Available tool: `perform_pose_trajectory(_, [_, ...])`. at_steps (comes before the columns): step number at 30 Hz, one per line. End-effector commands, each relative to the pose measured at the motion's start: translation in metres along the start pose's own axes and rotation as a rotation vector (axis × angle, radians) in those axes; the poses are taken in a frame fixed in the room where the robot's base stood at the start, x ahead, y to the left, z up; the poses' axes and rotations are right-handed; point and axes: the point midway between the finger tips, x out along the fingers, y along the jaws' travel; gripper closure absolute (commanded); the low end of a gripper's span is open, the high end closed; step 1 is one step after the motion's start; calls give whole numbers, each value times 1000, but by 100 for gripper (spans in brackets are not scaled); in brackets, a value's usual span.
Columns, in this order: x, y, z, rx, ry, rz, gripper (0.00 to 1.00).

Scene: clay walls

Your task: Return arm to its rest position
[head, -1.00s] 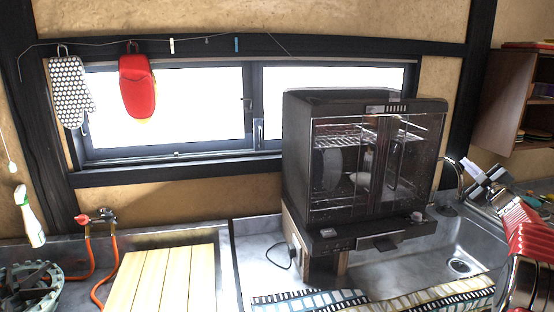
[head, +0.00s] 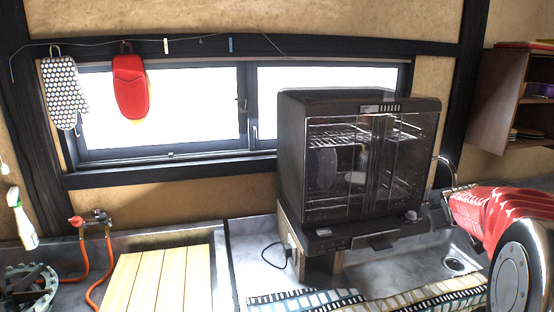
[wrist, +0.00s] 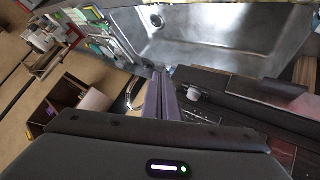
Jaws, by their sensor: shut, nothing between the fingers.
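My red arm (head: 510,215) reaches in from the right edge in the head view, above the sink area. My gripper (wrist: 160,98) is shut and empty in the wrist view, its two dark fingers side by side. In the head view the dark gripper end lies beside the right side of the dish dryer and is hard to make out. The black dish dryer (head: 350,215) stands on the counter with its glass doors closed. A round plate (head: 326,168) shows inside it.
The metal sink (head: 455,262) lies right of the dryer, with a faucet (head: 447,163) behind it. A shelf (head: 500,110) hangs at the far right. A wooden board (head: 160,280) lies on the left counter.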

Motion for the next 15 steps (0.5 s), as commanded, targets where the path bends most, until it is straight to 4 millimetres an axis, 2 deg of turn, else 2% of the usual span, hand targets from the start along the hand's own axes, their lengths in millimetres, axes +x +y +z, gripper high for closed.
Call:
perform_pose_trajectory(1, [-15,-12,11,11,-34,-18,100])
perform_pose_trajectory(15, [-143,-112,127,95,-334,-188,100])
